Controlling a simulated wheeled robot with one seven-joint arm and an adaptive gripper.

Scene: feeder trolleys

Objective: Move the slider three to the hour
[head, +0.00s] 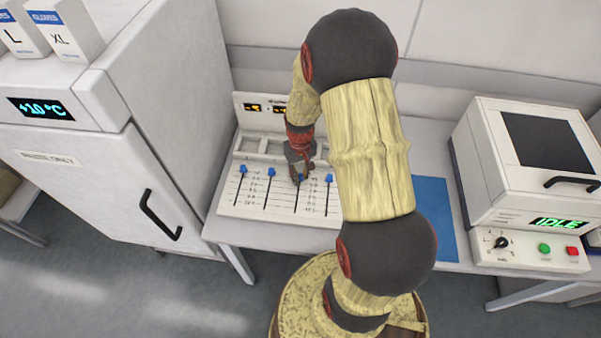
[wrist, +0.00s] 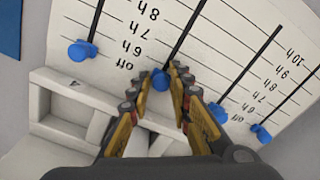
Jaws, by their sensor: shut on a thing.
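A white slider panel (head: 225,207) has a row of long black slots with blue knobs. My gripper (head: 300,178) reaches down onto it, at the third slot from the left. In the wrist view my gripper (wrist: 161,82) has its fingers on either side of the blue knob of slider three (wrist: 160,79) and is shut on it. This knob sits near the "off" end of its slot. The scale (wrist: 137,49) reads off, 6h, 7h, 8h and upward. The other knobs (wrist: 82,52), (wrist: 217,112), (wrist: 261,133) also sit at the off end of their slots.
A white cabinet (head: 170,75) with a black handle stands left of the panel. A blue mat (head: 433,215) lies to the right, then a white device (head: 520,205) showing IDLE. Raised trays (wrist: 75,110) border the panel's off end. The slot beyond the held knob looks clear.

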